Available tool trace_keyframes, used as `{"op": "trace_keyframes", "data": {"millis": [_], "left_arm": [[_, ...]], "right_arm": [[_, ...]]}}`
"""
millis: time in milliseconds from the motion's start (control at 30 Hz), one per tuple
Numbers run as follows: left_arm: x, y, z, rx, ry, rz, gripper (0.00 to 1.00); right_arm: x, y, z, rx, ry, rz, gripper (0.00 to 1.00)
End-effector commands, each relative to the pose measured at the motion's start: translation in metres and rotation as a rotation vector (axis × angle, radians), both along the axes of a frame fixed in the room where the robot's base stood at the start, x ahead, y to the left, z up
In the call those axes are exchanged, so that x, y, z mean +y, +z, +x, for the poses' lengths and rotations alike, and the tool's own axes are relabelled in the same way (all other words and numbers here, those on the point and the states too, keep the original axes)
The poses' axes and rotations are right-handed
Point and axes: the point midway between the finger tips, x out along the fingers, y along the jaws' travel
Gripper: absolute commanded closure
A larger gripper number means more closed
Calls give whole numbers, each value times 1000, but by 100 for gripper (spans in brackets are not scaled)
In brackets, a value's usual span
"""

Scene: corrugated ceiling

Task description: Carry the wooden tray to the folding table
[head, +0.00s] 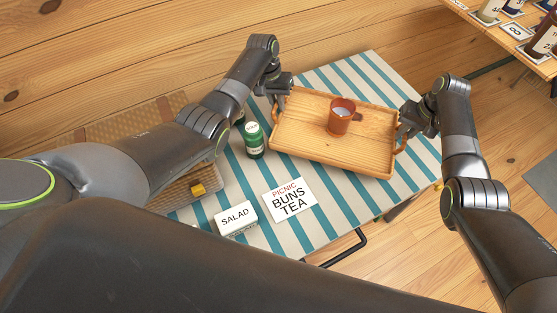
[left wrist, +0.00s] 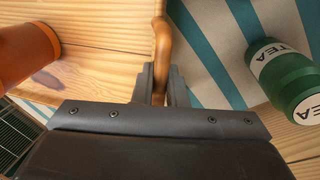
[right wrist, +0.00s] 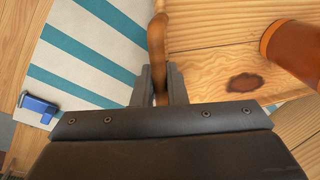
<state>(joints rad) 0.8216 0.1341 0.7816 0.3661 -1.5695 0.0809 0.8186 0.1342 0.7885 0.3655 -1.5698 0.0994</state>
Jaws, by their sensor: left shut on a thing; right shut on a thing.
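The wooden tray (head: 300,130) is over the striped table (head: 330,227) and looks about level; I cannot tell whether it touches the cloth. An orange-brown mug (head: 341,117) with pale contents stands upright on it and also shows in the left wrist view (left wrist: 25,48). My left gripper (head: 277,93) is shut on the tray's left handle, clear in the left wrist view (left wrist: 161,45). My right gripper (head: 404,131) is shut on the right handle, seen in the right wrist view (right wrist: 156,45). I cannot tell which table is the folding table.
A green tea tin (head: 253,141) stands close to the tray's left side. A salad box (head: 235,218) and a picnic sign (head: 290,200) are nearer on the table. A wicker hamper (head: 170,196) is at left. A shelf with bottles (head: 545,38) is top right. Wooden floor (head: 425,245) lies right.

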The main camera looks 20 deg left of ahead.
Motion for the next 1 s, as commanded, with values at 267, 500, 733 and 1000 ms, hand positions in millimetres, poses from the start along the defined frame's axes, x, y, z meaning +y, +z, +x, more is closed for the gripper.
{"op": "trace_keyframes", "data": {"millis": [267,500,733,1000], "left_arm": [[0,-11,1,-3,0,0,100],[0,-10,1,-3,0,0,100],[0,-14,1,-2,-1,0,100],[0,-25,1,-2,-1,0,100]], "right_arm": [[0,-11,1,-3,0,0,100],[0,-10,1,-3,0,0,100],[0,-14,1,-2,1,0,100],[0,-25,1,-2,1,0,100]]}}
